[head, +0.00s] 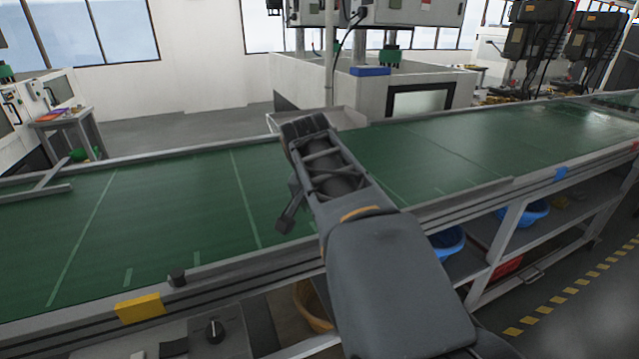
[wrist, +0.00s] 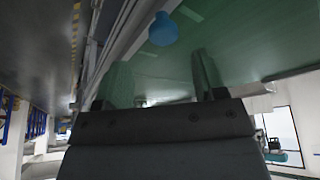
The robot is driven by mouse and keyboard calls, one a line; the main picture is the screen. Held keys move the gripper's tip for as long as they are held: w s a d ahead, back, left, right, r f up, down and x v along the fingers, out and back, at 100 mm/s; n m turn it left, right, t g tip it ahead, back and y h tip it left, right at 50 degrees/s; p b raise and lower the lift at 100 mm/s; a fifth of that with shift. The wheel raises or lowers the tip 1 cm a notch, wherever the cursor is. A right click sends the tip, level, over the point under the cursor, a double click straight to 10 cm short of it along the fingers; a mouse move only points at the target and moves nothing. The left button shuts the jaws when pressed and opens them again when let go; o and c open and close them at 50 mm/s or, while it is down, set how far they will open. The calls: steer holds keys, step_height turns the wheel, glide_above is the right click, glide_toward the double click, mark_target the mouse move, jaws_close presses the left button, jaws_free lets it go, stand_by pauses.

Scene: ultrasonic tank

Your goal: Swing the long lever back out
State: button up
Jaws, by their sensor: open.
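My gripper (wrist: 162,78) shows in the wrist view with its two fingers well apart and nothing between them. The green belt surface lies beyond the fingers. In the head view my arm reaches over the conveyor, and I cannot make out the fingertips there. A grey bar frame (head: 36,189) lies over the belt at the far left, well away from my arm. I cannot tell whether it is the long lever. No other long lever can be clearly made out in either view.
The green conveyor (head: 180,205) runs across the head view, with a metal rail along its front. A yellow block (head: 140,308), a dark knob (head: 177,278) and a blue piece (head: 560,173) sit along that edge. Blue bins (head: 447,242) stand below. The belt is largely bare.

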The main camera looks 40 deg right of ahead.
steer(key=v, duration=0.7)
steer(key=shift+r+p, duration=0.25)
steer(key=shift+p, duration=0.15)
steer(key=shift+s+a, duration=0.1)
steer(key=w+a+f+n+t+y+p, duration=0.25)
steer(key=a+f+n, duration=0.25)
steer(key=f+n, duration=0.25)
steer(key=s+a+f+n+y+p, duration=0.1)
steer(key=s+a+f+n+p, duration=0.2)
steer(key=a, duration=0.7)
steer(key=f+n+g+p, duration=0.1)
steer(key=n+p, duration=0.1)
steer(key=p, duration=0.1)
steer(key=shift+a+f, duration=0.3)
steer(key=shift+f, duration=0.05)
steer(key=shift+s+y, duration=0.1)
steer(key=shift+y, duration=0.15)
